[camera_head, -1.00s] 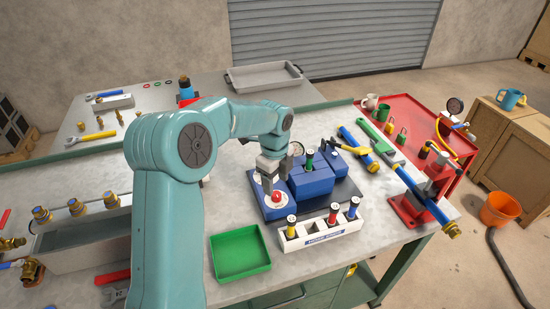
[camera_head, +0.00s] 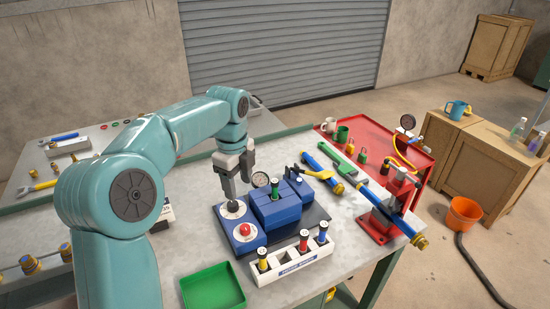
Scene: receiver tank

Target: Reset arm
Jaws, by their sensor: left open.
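My left arm comes in from the left. Its gripper (camera_head: 231,195) points down over a white round dial (camera_head: 232,210) on the blue device (camera_head: 280,207). The gripper is open, with nothing seen between its fingers. I cannot tell whether the fingertips touch the dial. A red button (camera_head: 245,230) on a white disc sits in front of the gripper on the same device and is uncovered. A green-topped plug (camera_head: 274,191) stands in the blue block. My right gripper is not in view.
A white rack (camera_head: 293,264) with yellow, red and blue plugs stands in front of the device. A green tray (camera_head: 212,289) lies at the front. Tools such as a blue bar (camera_head: 322,170) and a red stand (camera_head: 382,218) are to the right.

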